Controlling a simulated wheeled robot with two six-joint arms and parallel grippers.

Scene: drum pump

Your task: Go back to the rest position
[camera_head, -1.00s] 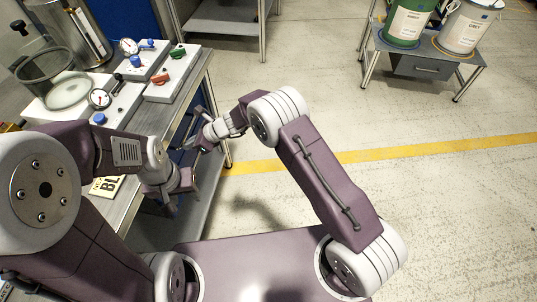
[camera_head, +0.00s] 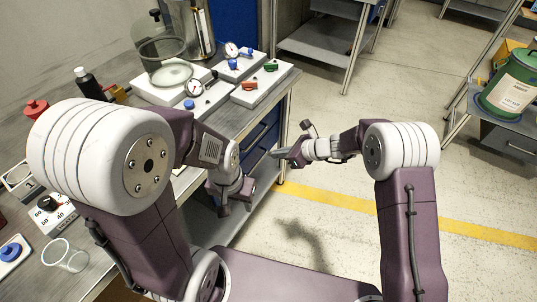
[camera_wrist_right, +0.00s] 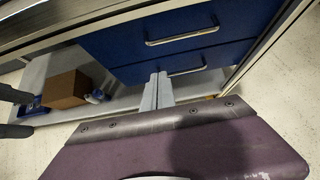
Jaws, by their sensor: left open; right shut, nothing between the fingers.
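My left arm hangs beside the workbench's front edge in the head view. Its gripper (camera_head: 234,192) points down and is open, with nothing visible in it. Two dark fingers at the left edge of the right wrist view look like the left gripper's (camera_wrist_right: 14,112). My right gripper (camera_head: 276,154) is held out over the floor, just in front of the bench's drawers. In the right wrist view its two grey fingers (camera_wrist_right: 157,88) are together, with nothing between them.
The workbench (camera_head: 95,283) carries a glass vessel (camera_head: 160,45), white valve and gauge blocks (camera_head: 262,84), a black bottle (camera_head: 88,84) and a clear cup (camera_head: 65,256). Blue drawers (camera_wrist_right: 170,40) and a shelf with a cardboard box (camera_wrist_right: 67,89) face my right gripper. A green drum (camera_head: 512,82) stands right. Middle floor is clear.

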